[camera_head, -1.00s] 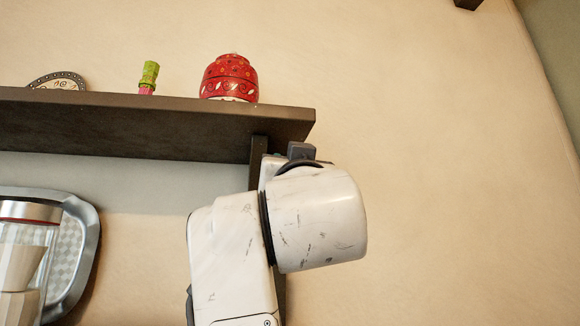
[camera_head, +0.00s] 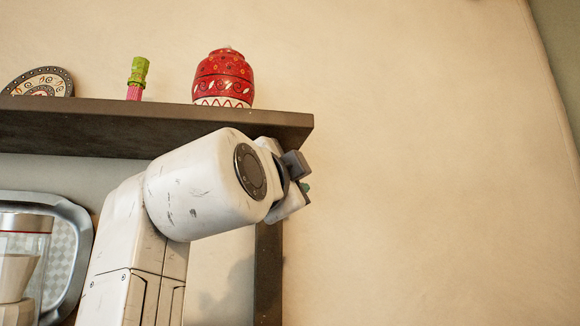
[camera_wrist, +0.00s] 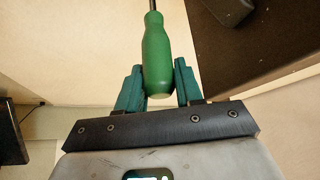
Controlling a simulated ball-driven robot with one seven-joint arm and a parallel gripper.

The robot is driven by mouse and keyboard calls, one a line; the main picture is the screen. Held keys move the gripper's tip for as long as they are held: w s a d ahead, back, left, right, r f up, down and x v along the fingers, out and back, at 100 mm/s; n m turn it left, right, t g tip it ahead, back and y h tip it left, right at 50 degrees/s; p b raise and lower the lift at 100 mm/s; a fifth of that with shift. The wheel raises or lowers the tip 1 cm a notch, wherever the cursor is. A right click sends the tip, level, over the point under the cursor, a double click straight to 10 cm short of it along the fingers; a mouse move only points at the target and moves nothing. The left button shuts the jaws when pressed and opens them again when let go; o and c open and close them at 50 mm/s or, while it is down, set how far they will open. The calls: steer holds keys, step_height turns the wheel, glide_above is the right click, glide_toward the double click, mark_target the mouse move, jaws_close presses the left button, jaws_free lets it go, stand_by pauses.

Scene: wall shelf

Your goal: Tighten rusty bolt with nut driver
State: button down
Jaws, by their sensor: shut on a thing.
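The nut driver (camera_wrist: 158,50) has a green handle and a dark shaft pointing up out of the top of the wrist view. My gripper (camera_wrist: 158,78) is shut on its handle, with one teal finger on each side. In the head view my gripper (camera_head: 301,184) is beside the right end of the shelf, just below its edge. The driver's tip is out of view. I cannot make out a rusty bolt in either view.
The dark wall shelf (camera_head: 90,126) holds a red patterned jar (camera_head: 223,78), a green and pink object (camera_head: 136,79) and a decorated plate (camera_head: 38,83). A framed tray (camera_head: 75,240) and a coffee maker (camera_head: 22,262) are at lower left. The wall at right is bare.

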steer(key=shift+m, duration=0.4)
steer(key=shift+s, duration=0.1)
steer(key=shift+s+d+b, duration=0.15)
steer(key=shift+s+b, duration=0.15)
steer(key=shift+s, duration=0.65)
